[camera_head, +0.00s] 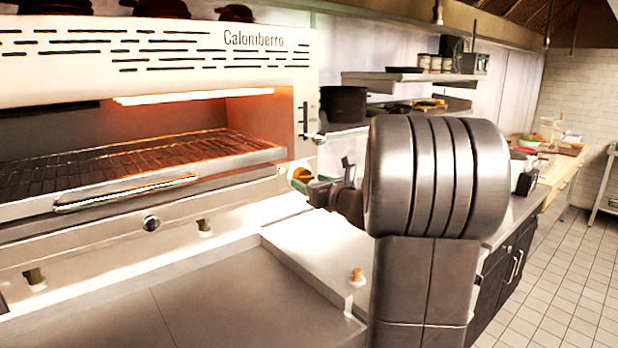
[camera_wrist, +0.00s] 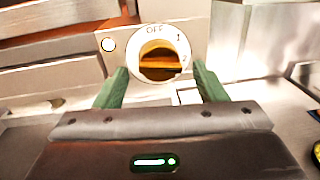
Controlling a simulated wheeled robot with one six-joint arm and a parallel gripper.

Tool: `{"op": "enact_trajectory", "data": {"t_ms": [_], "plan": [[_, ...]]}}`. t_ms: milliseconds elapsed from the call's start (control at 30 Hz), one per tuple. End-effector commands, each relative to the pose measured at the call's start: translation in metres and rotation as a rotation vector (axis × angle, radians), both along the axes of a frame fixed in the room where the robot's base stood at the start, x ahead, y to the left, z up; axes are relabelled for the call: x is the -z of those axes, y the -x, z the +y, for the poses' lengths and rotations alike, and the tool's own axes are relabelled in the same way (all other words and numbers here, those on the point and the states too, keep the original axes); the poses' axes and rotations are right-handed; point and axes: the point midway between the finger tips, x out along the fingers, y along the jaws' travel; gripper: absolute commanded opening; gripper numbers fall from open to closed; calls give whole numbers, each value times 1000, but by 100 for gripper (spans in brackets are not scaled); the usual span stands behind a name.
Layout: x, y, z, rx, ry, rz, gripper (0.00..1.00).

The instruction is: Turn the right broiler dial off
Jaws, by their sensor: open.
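The right broiler dial (camera_wrist: 158,62) is an orange-yellow knob on a round white plate marked OFF at the top, then 1 and 2 down the right side. Its raised bar lies roughly level, with its right end near the 2. My gripper (camera_wrist: 159,74) is open, its green fingers one on each side below the dial, with no clear contact visible. In the head view the dial (camera_head: 301,174) shows as a small yellow shape at the broiler's right front, partly covered by my gripper (camera_head: 318,188). The broiler (camera_head: 160,65) glows orange inside.
A round indicator (camera_wrist: 108,44) sits just left of the dial. A dark round knob (camera_head: 152,223) is on the broiler front further left. A wire rack (camera_head: 120,165) fills the broiler opening. A steel counter (camera_head: 200,300) lies below, and a black pot (camera_head: 344,103) stands behind.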

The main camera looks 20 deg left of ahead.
Motion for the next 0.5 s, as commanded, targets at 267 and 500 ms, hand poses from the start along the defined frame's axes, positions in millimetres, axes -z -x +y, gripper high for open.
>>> {"op": "enact_trajectory", "data": {"t_ms": [267, 500], "plan": [[0, -8, 12, 0, -1, 1, 65], [0, -8, 12, 0, -1, 1, 57]]}}
